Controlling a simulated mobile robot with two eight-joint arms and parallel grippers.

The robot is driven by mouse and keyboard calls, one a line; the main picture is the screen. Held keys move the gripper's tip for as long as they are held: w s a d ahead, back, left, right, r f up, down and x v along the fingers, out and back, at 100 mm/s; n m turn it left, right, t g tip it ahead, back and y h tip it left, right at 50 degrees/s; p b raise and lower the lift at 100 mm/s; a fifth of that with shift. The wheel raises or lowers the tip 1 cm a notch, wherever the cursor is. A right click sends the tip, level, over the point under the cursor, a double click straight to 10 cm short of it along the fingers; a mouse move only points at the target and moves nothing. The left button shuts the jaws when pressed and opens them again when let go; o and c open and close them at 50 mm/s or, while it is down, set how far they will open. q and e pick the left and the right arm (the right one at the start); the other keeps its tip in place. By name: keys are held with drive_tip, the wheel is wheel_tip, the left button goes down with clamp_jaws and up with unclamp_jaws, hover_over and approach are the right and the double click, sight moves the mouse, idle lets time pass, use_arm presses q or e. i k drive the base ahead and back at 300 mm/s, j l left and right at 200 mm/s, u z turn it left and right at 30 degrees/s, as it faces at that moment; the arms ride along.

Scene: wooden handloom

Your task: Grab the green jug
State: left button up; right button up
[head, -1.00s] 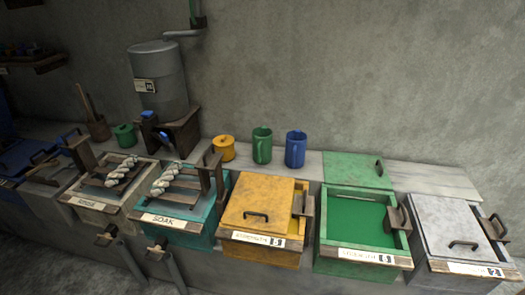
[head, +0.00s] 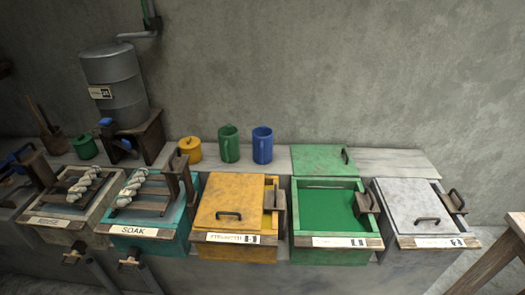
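The green jug (head: 229,144) stands upright on the grey ledge (head: 330,163) against the wall, with its handle on the right side. A blue jug (head: 262,145) stands just to its right, and a small lidded yellow pot (head: 190,149) to its left. Neither of my grippers shows in the head view.
In front of the ledge stand a rinse tub (head: 62,222), a teal soak tub (head: 190,235), a yellow lidded box (head: 232,203), an open green box (head: 325,209) and a grey lidded box (head: 409,207). A metal tank (head: 113,88) stands at left. A wooden table (head: 516,222) enters at right.

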sight(229, 147)
drive_tip(key=i+j+z, duration=0.2)
drive_tip(key=i+j, duration=0.35)
drive_tip(key=i+j+z, duration=0.2)
drive_tip(key=i+j, duration=0.3)
drive_tip(key=j, duration=0.25)
drive_tip(key=z, duration=1)
